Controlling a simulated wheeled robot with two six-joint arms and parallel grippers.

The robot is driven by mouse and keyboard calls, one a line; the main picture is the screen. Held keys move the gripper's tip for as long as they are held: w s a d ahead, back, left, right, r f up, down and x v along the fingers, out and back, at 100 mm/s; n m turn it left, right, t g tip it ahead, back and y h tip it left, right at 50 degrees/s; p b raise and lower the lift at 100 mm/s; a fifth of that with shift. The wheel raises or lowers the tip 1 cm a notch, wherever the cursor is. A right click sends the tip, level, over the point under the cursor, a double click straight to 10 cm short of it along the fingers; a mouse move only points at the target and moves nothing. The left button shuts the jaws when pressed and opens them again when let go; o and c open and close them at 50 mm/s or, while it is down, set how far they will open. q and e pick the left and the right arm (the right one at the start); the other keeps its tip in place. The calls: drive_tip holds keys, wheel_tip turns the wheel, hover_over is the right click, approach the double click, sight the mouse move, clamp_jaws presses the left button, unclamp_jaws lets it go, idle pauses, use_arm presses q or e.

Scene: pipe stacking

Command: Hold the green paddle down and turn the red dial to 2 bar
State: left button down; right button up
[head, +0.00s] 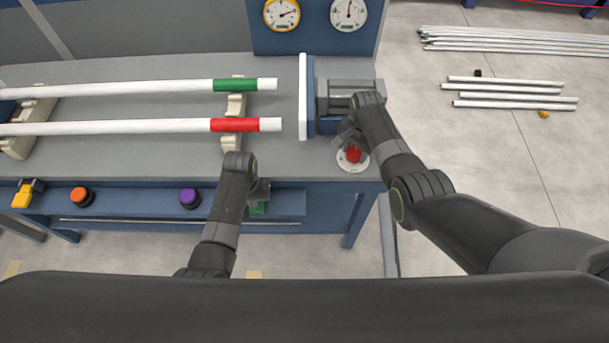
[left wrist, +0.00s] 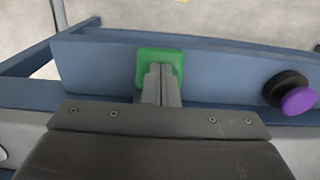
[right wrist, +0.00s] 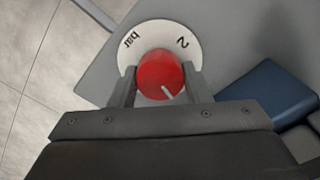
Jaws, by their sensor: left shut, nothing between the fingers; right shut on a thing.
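The green paddle (left wrist: 144,62) is on the blue front rail, and a bit of it shows in the head view (head: 258,208). My left gripper (left wrist: 163,72) is shut and empty, its fingertips over the paddle and seemingly against it; I cannot tell how far it is pressed. The red dial (right wrist: 158,72) stands on a round white plate (right wrist: 190,35) marked "2" and "bar", at the bench's right front corner in the head view (head: 353,154). My right gripper (right wrist: 157,88) is shut on the dial, one finger each side. The dial's white mark points away from the "2".
Two gauges, yellow-rimmed (head: 282,14) and white-rimmed (head: 348,14), stand behind. Green-banded (head: 150,88) and red-banded (head: 130,127) pipes rest on cradles, ending near a white upright plate (head: 303,97). Orange (head: 82,196) and purple (head: 190,198) knobs sit on the front rail.

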use_arm(q)
drive_tip(key=shift+w, duration=0.15)
use_arm(e)
drive_tip(key=shift+d+n, duration=0.1)
drive_tip(key=shift+n, duration=1.6)
drive_tip(key=n, duration=0.3)
drive_tip(key=shift+n, duration=0.3)
use_arm(q)
drive_tip(key=shift+a, duration=0.1)
use_arm(e)
drive_tip(key=shift+n, duration=1.6)
